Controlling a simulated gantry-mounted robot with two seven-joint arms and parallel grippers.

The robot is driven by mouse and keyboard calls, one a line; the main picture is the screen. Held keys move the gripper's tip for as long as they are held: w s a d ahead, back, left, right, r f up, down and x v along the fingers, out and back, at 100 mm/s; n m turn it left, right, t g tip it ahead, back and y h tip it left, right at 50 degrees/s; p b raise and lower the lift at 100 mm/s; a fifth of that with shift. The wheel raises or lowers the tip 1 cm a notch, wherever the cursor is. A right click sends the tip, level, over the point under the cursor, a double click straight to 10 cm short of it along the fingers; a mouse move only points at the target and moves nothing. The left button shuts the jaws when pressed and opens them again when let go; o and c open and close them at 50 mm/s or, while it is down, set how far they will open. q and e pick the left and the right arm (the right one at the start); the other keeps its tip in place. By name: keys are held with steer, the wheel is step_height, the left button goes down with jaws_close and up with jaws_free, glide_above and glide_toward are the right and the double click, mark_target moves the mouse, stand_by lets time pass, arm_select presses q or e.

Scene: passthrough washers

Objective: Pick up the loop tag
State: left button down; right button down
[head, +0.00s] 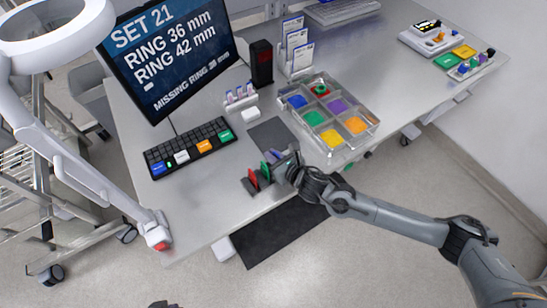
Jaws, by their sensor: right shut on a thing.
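My right gripper (279,162) is at the front part of the table, its arm coming in from the right. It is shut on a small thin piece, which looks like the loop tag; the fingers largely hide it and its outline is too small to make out. Just left of the gripper is a small dark holder with upright red and green pieces (254,181). I cannot tell whether the held piece is clear of the holder.
A clear compartment tray (372,122) with coloured bins stands close behind the gripper. A keyboard (189,145) and a monitor (168,50) reading "SET 21, RING 36 mm, RING 42 mm, MISSING RING" are at left. A grey mat (270,135) lies behind the gripper. White card holders (297,50) stand at the back.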

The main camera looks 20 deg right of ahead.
steer(key=r, duration=0.2)
steer(key=d+r, duration=0.1)
steer(key=shift+r, duration=0.35)
steer(key=s+d+r, duration=0.1)
steer(key=d+r, duration=0.5)
steer(key=d, duration=0.4)
steer(key=shift+s+d+r, duration=0.2)
steer(key=shift+d, duration=0.1)
